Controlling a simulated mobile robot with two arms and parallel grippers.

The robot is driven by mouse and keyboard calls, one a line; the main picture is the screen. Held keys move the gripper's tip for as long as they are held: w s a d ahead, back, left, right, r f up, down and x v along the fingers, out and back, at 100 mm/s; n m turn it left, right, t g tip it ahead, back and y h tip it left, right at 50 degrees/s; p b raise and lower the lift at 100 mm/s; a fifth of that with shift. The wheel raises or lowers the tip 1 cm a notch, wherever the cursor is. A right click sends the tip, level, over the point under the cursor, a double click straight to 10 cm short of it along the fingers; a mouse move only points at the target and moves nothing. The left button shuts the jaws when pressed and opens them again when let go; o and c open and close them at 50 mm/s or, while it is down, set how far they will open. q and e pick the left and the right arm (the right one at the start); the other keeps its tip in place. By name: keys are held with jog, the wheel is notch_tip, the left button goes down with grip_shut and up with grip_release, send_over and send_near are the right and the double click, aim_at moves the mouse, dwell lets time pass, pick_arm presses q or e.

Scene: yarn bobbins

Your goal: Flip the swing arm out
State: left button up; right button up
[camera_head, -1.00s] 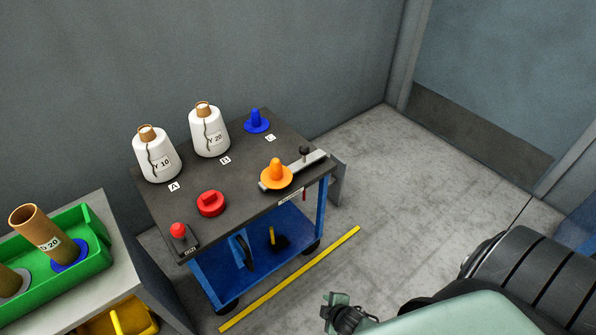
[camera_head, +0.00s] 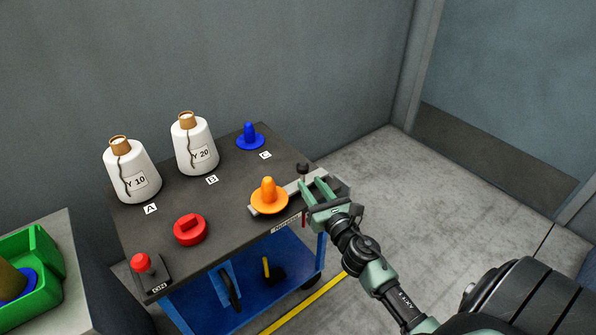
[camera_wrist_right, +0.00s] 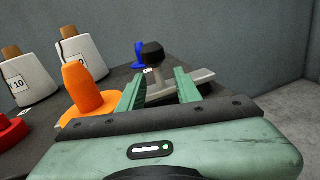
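The swing arm (camera_head: 291,190) is a flat grey metal bar at the right of the dark cart top, folded over the top. An orange peg (camera_head: 268,197) with a round base stands at its left end, and a black knob (camera_head: 303,168) on a post stands near its right end. My right gripper (camera_head: 314,187) is open at the bar's right end, just in front of the knob. In the right wrist view, the knob (camera_wrist_right: 152,51) shows beyond and between the two spread green fingers (camera_wrist_right: 160,92); I see no grip on it. My left gripper is not in view.
On the cart (camera_head: 235,175) stand two white yarn bobbins (camera_head: 132,177) (camera_head: 195,150), a blue peg (camera_head: 250,138), a red knob (camera_head: 191,230) and a red button (camera_head: 141,262). A green crate (camera_head: 50,270) is at left. Floor right of the cart is clear.

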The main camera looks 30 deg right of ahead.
aim_at(298, 168)
jog(key=shift+w+n, duration=0.3)
jog(key=shift+n, duration=0.2)
jog(key=w, duration=0.7)
jog(key=shift+w+d+f, duration=0.1)
jog(key=shift+w+d, duration=0.2)
jog(key=shift+d, duration=0.1)
grip_shut()
jog(key=shift+r, duration=0.2)
dwell(0.4)
